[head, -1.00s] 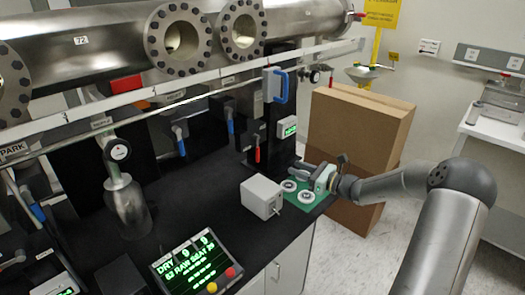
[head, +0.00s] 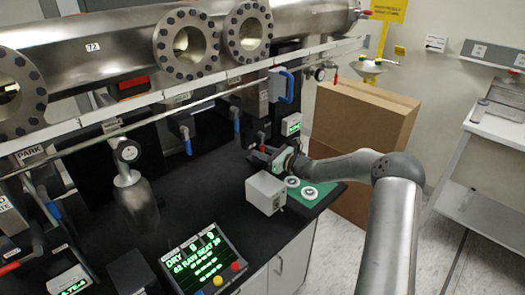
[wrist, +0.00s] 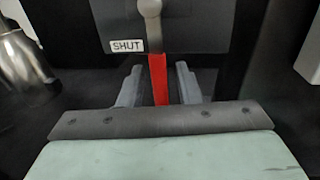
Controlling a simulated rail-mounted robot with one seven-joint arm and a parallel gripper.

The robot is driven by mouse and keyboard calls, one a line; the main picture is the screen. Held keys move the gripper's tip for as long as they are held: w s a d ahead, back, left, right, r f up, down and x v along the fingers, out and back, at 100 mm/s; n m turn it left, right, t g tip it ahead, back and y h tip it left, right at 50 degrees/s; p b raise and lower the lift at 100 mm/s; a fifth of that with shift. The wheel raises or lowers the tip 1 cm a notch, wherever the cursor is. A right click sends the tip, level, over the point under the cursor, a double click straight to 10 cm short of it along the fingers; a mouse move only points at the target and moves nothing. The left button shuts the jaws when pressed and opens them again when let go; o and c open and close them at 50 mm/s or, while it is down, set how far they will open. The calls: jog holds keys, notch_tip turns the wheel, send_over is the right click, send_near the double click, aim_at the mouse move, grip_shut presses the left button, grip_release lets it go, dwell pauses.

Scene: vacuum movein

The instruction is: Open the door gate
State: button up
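A red lever (wrist: 158,80) hangs down from a round grey pivot on a dark panel. The white "SHUT" label (wrist: 125,46) is left of the pivot. My gripper (wrist: 158,84) is open, with one finger on each side of the lever and a narrow gap showing on both sides. The lever's lower end is hidden behind the gripper body in the wrist view.
A grey box (head: 265,193) and a green mat (head: 325,197) with two white rings lie just below my gripper. A blue handle (head: 287,86) is above it. Cardboard boxes (head: 365,125) stand to the right. A metal cylinder (wrist: 22,65) is at the wrist view's left.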

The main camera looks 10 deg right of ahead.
grip_shut()
